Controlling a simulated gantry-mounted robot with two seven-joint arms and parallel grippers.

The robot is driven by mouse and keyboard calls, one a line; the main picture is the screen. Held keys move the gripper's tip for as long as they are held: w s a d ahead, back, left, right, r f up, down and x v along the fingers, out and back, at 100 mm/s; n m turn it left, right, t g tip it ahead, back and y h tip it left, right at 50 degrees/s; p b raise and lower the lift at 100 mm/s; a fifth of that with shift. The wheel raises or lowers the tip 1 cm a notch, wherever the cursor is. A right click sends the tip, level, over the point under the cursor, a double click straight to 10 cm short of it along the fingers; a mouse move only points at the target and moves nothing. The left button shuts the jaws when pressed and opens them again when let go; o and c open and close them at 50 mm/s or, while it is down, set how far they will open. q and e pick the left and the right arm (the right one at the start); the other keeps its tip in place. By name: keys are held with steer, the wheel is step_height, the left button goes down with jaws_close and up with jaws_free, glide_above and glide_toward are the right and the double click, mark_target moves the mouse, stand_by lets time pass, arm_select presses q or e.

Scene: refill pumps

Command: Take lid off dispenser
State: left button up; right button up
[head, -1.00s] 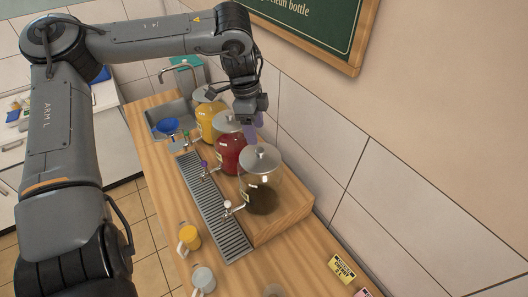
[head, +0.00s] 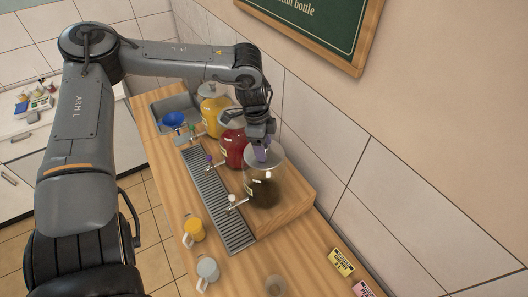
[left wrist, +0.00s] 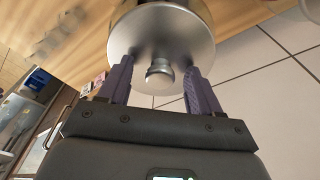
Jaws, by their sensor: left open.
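The nearest dispenser (head: 267,185) is a clear glass jar with dark contents and a white tap. Its round grey metal lid (left wrist: 185,30) with a knob (left wrist: 159,74) fills the upper middle of the left wrist view. My left gripper (head: 262,153) is over this lid in the head view and partly covers it. In the left wrist view its two purple fingers are apart, one on each side of the knob, with visible gaps. The gripper is open and holds nothing. The lid appears seated on the jar. My right gripper is not in view.
A red dispenser (head: 232,146) and a yellow dispenser (head: 211,118) stand behind in a row on the wooden counter. A drip grate (head: 218,197) runs along their front. The tiled wall is close on the right.

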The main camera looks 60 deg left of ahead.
arm_select(q)
steer(key=shift+c, duration=0.2)
steer(key=c, duration=1.1)
steer(key=shift+r, duration=0.15)
